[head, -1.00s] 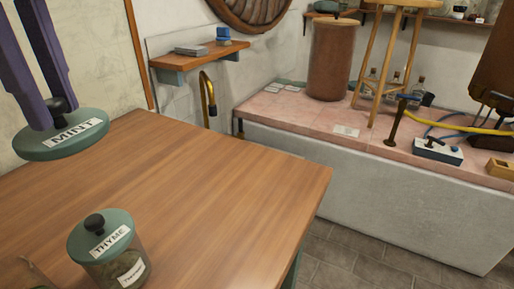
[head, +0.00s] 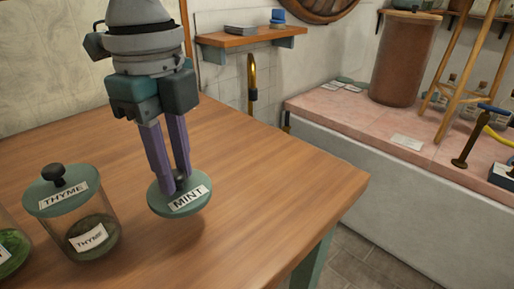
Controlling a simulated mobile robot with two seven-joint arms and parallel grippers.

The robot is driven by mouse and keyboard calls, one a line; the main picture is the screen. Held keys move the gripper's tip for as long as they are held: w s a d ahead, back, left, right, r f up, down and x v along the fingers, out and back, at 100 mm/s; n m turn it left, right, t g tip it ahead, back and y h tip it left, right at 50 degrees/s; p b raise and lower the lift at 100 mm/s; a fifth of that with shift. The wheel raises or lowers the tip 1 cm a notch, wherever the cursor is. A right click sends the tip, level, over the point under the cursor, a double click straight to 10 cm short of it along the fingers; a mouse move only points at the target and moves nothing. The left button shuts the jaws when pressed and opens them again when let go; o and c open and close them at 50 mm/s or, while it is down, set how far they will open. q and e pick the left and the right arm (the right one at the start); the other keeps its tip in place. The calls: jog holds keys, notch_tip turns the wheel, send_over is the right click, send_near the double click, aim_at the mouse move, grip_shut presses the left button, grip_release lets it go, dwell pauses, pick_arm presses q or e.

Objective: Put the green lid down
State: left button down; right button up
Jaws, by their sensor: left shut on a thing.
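The green lid (head: 180,207), labelled MINT, is a round disc with a dark knob. My left gripper (head: 180,183) points down and is shut on the knob, with its two purple fingers on either side. The lid is over the wooden table (head: 290,165), to the right of the thyme jar. A shadow lies on the table below it. I cannot tell whether the lid touches the table. My right gripper is not in view.
A glass jar (head: 92,236) with a green THYME lid stands just left of the held lid. Part of another jar (head: 8,250) with green contents shows at the left edge. The table is clear to the right, up to its edge. A pink-topped counter (head: 350,115) stands beyond a gap.

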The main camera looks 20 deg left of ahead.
aim_at(180, 187)
pick_arm(q)
notch_tip(180, 187, down, 6)
jog(key=shift+r+b, duration=0.25)
jog(key=shift+b, duration=0.25)
jog(key=c, duration=0.7)
grip_release()
jog(key=shift+f, duration=0.1)
